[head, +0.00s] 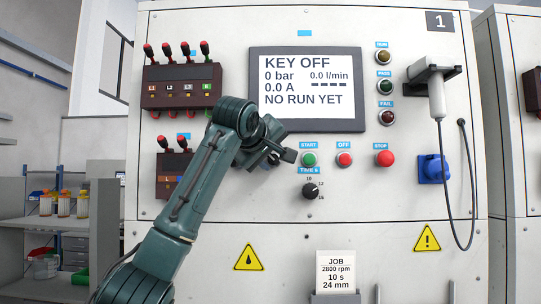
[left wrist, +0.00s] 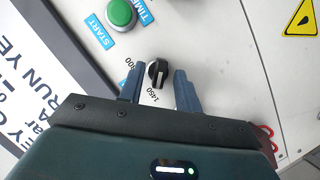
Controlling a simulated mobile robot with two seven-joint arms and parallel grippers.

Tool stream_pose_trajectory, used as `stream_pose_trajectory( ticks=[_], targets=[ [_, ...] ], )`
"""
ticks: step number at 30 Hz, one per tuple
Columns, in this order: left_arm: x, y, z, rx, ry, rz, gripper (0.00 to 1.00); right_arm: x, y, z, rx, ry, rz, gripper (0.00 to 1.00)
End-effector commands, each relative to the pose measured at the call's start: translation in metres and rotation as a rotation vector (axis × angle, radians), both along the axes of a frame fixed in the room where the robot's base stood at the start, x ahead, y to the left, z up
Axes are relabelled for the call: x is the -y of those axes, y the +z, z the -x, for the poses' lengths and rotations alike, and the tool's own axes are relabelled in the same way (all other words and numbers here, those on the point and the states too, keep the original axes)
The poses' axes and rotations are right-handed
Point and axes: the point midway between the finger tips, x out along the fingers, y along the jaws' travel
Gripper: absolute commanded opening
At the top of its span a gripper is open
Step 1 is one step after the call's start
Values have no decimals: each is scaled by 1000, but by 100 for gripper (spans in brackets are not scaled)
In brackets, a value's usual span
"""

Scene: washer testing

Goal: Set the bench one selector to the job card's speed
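The speed selector (left wrist: 157,73) is a small black knob with a white mark, seen in the left wrist view. A 1450 label and a partly covered label ending in 800 sit beside it. My left gripper (left wrist: 158,82) is open, with one finger on each side of the knob and a gap to both. In the head view my left gripper (head: 274,157) is at the panel and hides this knob. The job card (head: 336,270) reads 2800 rpm, 10 s, 24 mm. My right gripper is not in view.
The time knob (head: 311,191) is right of my gripper, below the green START button (head: 309,159). The OFF button (head: 344,160) and STOP button (head: 384,159) are further right. The bench one display (head: 305,88) above reads KEY OFF.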

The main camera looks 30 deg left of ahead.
Motion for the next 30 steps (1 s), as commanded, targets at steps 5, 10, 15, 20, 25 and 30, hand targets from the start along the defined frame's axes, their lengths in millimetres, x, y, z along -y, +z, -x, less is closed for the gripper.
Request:
stream_pose_trajectory(
  ticks=[5,10,15,20,25,30],
  targets=[
    [0,0,0,0,0,0,24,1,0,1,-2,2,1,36],
    [0,0,0,0,0,0,10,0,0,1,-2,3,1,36],
    [0,0,0,0,0,0,0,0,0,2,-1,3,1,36],
    [0,0,0,-1,1,0,0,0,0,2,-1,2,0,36],
    [0,0,0,-10,-1,-18,0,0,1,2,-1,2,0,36],
    [1,1,0,-40,0,-79,0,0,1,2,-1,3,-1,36]
  ],
)
